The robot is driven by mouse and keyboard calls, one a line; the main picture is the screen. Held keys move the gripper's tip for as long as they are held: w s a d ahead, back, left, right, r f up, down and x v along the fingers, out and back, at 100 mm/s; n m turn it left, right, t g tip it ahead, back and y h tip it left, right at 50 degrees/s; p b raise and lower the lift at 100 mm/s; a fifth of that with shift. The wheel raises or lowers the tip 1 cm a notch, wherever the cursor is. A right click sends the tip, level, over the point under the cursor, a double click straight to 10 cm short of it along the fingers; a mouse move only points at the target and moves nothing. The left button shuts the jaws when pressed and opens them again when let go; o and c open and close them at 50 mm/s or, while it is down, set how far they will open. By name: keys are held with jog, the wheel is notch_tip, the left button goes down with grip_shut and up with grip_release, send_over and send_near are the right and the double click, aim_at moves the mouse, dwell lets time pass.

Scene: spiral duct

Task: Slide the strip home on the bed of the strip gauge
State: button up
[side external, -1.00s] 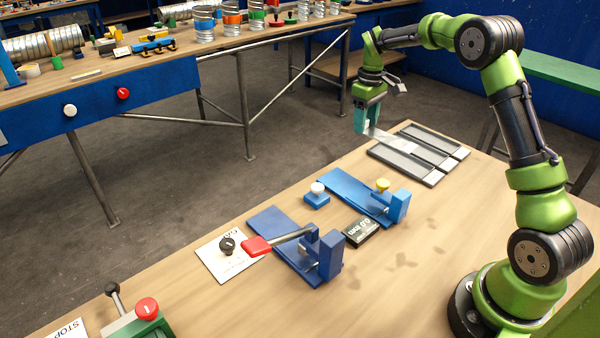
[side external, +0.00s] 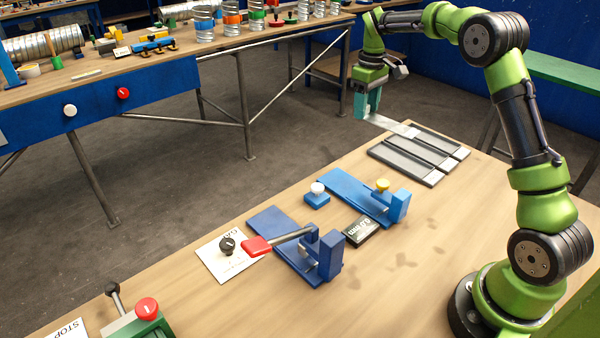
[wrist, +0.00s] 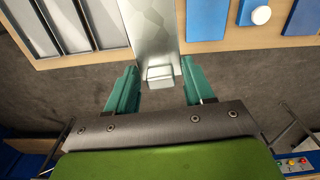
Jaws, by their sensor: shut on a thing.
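My gripper (side external: 361,114) is shut on the near end of a flat silver strip (side external: 391,124) and holds it above the far corner of the table. In the wrist view the strip (wrist: 152,30) runs away from between the teal fingers (wrist: 160,76), a small pale tab at its held end. A light blue bed (side external: 345,193) with a block and yellow knob (side external: 383,184) stands nearer, apart from the strip.
A small blue block with a white knob (side external: 317,194) sits beside the light blue bed. The table's right part is clear.

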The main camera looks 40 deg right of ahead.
aim_at(344, 183)
jog(key=shift+m, duration=0.5)
jog(key=w+a+f, duration=0.1)
jog(key=a+f, duration=0.2)
jog(key=w+a+f, duration=0.1)
jog(key=a+f, duration=0.2)
jog(key=w+a+f, duration=0.1)
jog(key=a+f, duration=0.2)
jog(key=a, duration=0.1)
jog(key=shift+f, duration=0.1)
jog(key=shift+s+f, duration=0.1)
jog(key=shift+f, duration=2.8)
jog(key=shift+s, duration=2.2)
jog(key=shift+s+f, duration=0.1)
jog(key=shift+s, duration=0.2)
jog(key=shift+s+f, duration=0.1)
jog(key=shift+s, duration=0.25)
jog(key=o, duration=1.5)
